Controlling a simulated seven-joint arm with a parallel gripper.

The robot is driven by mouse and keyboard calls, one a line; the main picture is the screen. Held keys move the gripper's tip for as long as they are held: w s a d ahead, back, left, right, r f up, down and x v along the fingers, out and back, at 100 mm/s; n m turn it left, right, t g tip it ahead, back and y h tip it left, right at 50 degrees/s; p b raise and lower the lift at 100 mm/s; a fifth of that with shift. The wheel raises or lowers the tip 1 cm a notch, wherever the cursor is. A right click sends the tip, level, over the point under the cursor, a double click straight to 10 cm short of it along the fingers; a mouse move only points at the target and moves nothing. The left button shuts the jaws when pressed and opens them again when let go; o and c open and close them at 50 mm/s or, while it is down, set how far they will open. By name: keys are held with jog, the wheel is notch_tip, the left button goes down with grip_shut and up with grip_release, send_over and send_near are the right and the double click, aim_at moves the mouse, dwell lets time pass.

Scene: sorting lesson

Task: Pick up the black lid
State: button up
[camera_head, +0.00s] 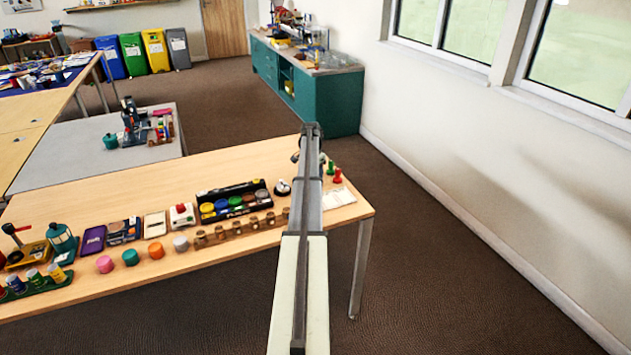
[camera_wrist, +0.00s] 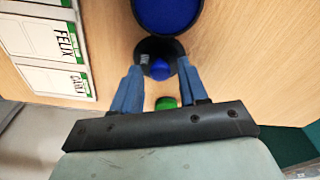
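In the wrist view, a dark round piece (camera_wrist: 150,47), which looks like the black lid, lies on the wooden table with a blue knob-like part (camera_wrist: 161,70) at its near side. My gripper (camera_wrist: 159,66) is open, with its two blue-grey fingers on either side of this piece. Whether the fingers touch it I cannot tell. In the head view my arm reaches over the right end of the table (camera_head: 220,165), and the fingertips are hidden.
A blue round dish with a dark rim (camera_wrist: 168,12) lies close beyond the fingers. A green piece (camera_wrist: 166,103) shows between them. White name cards (camera_wrist: 48,40) lie to the left. In the head view, a black paint tray (camera_head: 235,187) and several jars stand left of the arm.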

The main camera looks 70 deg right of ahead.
grip_shut()
jog(key=shift+r, duration=0.1)
notch_tip(320, 180, up, 8)
jog(key=shift+r, duration=0.2)
jog(key=w+a, duration=0.4)
jog(key=a, duration=0.1)
jog(key=shift+f, duration=3.3)
